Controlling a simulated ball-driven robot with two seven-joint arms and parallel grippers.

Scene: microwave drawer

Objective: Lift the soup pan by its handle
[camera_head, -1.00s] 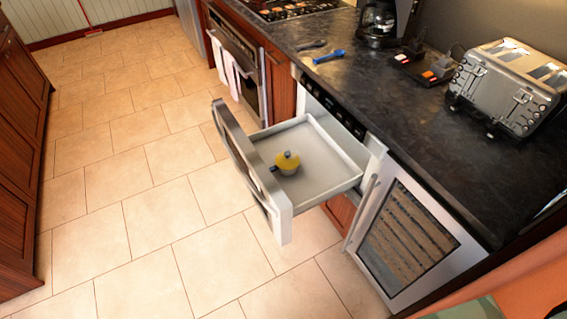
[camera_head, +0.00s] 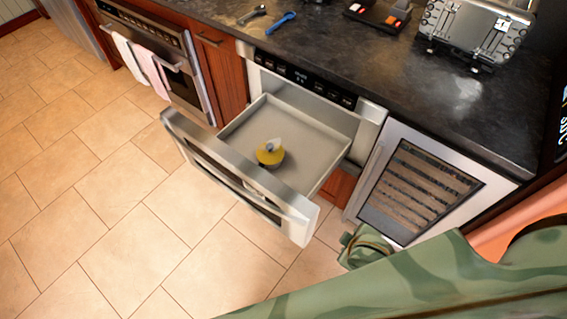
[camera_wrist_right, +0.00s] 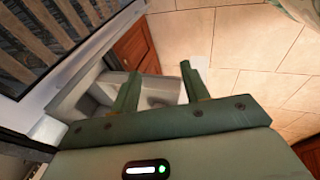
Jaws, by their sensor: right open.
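The soup pan (camera_head: 270,153) is a small round yellow pot with a pale top, sitting in the pulled-out microwave drawer (camera_head: 305,125). Its handle is too small to make out. My right arm enters the head view from the lower right, its green end in front of the wine cooler, to the right of the drawer and apart from the pan. In the right wrist view my right gripper (camera_wrist_right: 160,75) is open and empty, with a pale grey surface beyond the fingers. The pan cannot be made out in that view. My left gripper is not in view.
The drawer's tall front panel (camera_head: 235,175) stands between the floor and the pan. The wine cooler (camera_head: 415,190) is right of the drawer. The dark counter (camera_head: 330,50) above holds a toaster (camera_head: 475,30) and a blue utensil (camera_head: 281,22). The tiled floor (camera_head: 110,220) at left is clear.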

